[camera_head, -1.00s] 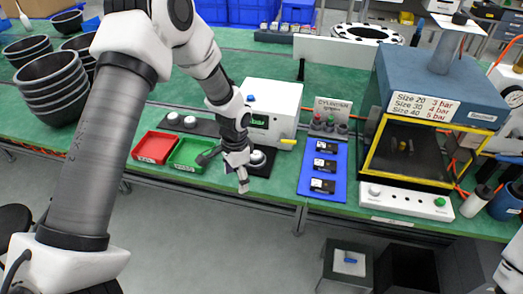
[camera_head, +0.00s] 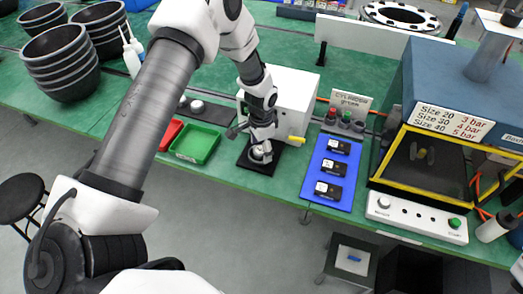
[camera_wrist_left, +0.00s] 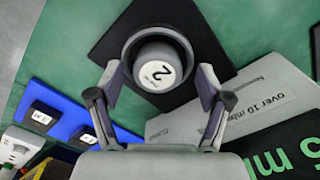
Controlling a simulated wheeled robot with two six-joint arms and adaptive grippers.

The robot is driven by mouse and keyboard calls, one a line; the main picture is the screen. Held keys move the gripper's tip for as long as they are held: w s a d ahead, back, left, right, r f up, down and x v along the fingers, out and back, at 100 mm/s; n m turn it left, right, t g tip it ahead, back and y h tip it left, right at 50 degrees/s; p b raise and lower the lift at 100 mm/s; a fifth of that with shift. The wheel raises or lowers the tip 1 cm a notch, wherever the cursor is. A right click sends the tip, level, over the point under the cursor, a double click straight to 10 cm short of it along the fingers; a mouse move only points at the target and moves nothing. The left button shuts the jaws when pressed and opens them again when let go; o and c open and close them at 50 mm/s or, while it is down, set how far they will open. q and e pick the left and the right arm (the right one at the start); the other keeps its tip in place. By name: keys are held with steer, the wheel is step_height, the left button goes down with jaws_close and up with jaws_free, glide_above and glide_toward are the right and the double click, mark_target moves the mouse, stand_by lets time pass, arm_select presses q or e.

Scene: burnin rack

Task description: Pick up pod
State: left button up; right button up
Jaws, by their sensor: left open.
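The pod, a light grey round cap marked "2" (camera_wrist_left: 160,68), sits in a dark ring on a black square pad (camera_wrist_left: 105,45) in the left wrist view. In the head view the pod (camera_head: 261,154) shows partly below my gripper, in front of a white box. My left gripper (camera_head: 259,146) points down at it from above. In the left wrist view my left gripper (camera_wrist_left: 160,86) is open, with one finger on each side of the pod's near edge and nothing held. Whether the fingers are level with the pod is unclear. My right gripper is out of view.
The white box (camera_head: 290,95) stands right behind the pad. A green tray (camera_head: 195,146) and a red tray (camera_head: 171,134) lie to the left. A blue mat (camera_head: 323,187) with black blocks lies to the right, before the yellow-framed press (camera_head: 383,180).

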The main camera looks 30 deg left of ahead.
arm_select(q)
steer(key=shift+s+r, duration=0.2)
steer(key=shift+s, duration=0.05)
steer(key=shift+c, duration=0.7)
steer(key=shift+s+r, duration=0.15)
steer(key=shift+s, duration=0.05)
steer(key=c, duration=1)
steer(key=shift+w, duration=0.1)
steer(key=shift+c, duration=0.6)
